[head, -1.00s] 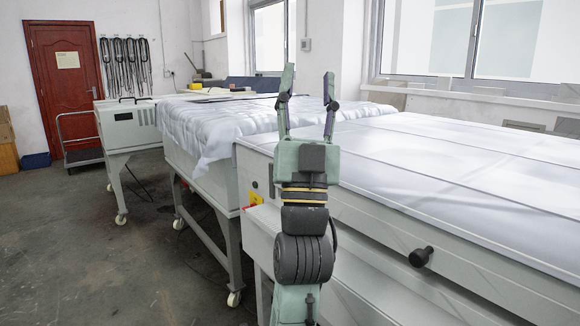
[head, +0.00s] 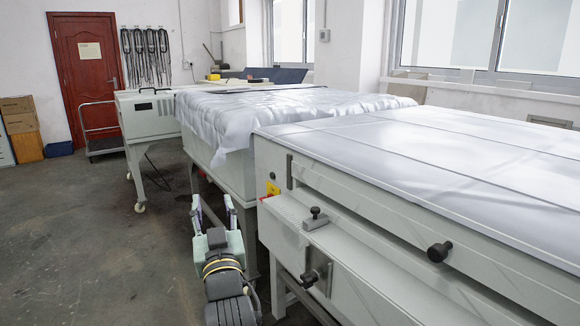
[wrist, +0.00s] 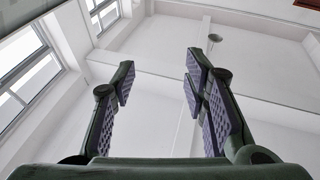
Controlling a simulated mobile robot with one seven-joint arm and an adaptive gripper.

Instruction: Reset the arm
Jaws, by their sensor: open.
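My gripper (head: 214,214) is low in the head view, left of the front machine and in front of the cloth-covered one. Its two fingers are spread and nothing is between them. In the wrist view my gripper (wrist: 160,95) also shows open and empty, with its textured pads facing each other. That view looks up at the white ceiling, a wall and windows.
The front plate processor (head: 400,245) fills the right side, with black knobs (head: 438,252) on its side. A machine under a white cloth (head: 225,125) stands behind. A trolley (head: 100,130) is by the red door (head: 88,65). The floor (head: 90,230) at left is clear.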

